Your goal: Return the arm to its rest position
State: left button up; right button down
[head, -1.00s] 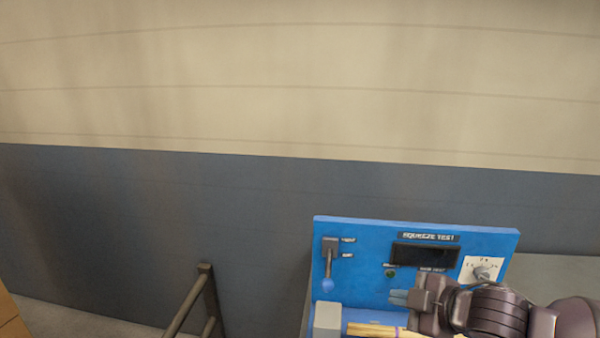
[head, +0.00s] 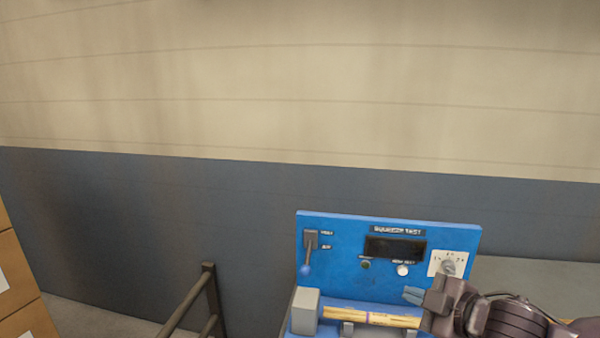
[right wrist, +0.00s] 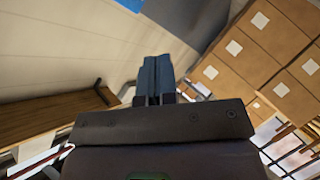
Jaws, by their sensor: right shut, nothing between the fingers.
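My right gripper (head: 413,296) comes in from the right in the head view, in front of the lower right part of the blue squeeze-test panel (head: 340,255). Its blue-grey fingers are shut with nothing between them, and point left. In the right wrist view its fingers (right wrist: 157,78) lie together, with cardboard boxes and wall beyond. My left gripper is not in view.
A grey block (head: 305,311) sits at the sticks' left end. A dark rail (head: 190,300) stands left, boxes (head: 17,280) at far left.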

jog(key=s+d+f+m+h, duration=0.2)
jog(key=s+f+m, duration=0.2)
jog(key=f, duration=0.4)
jog(key=s+d+f+m+t+h, duration=0.1)
jog(key=s+d+f+m+h, duration=0.1)
jog(key=f+m, duration=0.3)
jog(key=s+d+f+m+h, duration=0.2)
jog(key=s+f+m, duration=0.2)
jog(key=f, duration=0.7)
jog(key=shift+s+d+f+t+h, duration=0.1)
jog(key=shift+s+f+t+h, duration=0.1)
jog(key=shift+s, duration=0.25)
jog(key=shift+s+d+f+t+h, duration=0.1)
jog(key=shift+s+f, duration=0.1)
jog(key=shift+s, duration=0.2)
jog(key=s+f+m+g+h, duration=0.1)
jog(key=s+f+m, duration=0.1)
jog(key=s+f, duration=0.3)
jog(key=s, duration=0.3)
jog(key=shift+d+f+g+b, duration=0.2)
jog(key=shift+d+g+b, duration=0.1)
jog(key=shift+g, duration=0.1)
jog(key=shift+s+a, duration=0.1)
